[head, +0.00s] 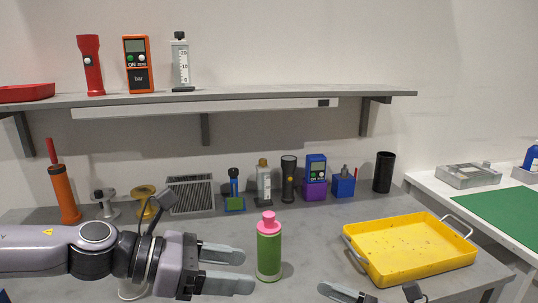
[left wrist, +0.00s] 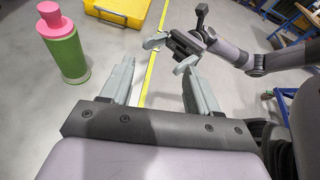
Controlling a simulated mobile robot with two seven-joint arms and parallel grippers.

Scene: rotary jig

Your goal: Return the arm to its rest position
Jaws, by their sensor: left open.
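My left gripper (head: 249,269) reaches in from the left over the grey table, open and empty, its two fingers apart. A green bottle with a pink cap (head: 269,249) stands upright just beyond its fingertips in the head view. In the left wrist view the bottle (left wrist: 64,45) is left of the fingers of my left gripper (left wrist: 157,78), outside the gap between them. My right gripper (head: 378,293) shows at the bottom edge of the head view, its fingers apart. It also shows in the left wrist view (left wrist: 170,52), with nothing visible between its fingers.
A yellow tray (head: 410,250) with handles sits empty on the table (head: 320,232) at right. Along the back stand an orange tool (head: 65,195), a grey grille box (head: 190,195), a purple-based blue meter (head: 316,175) and a black cup (head: 384,172). A shelf (head: 250,97) hangs above.

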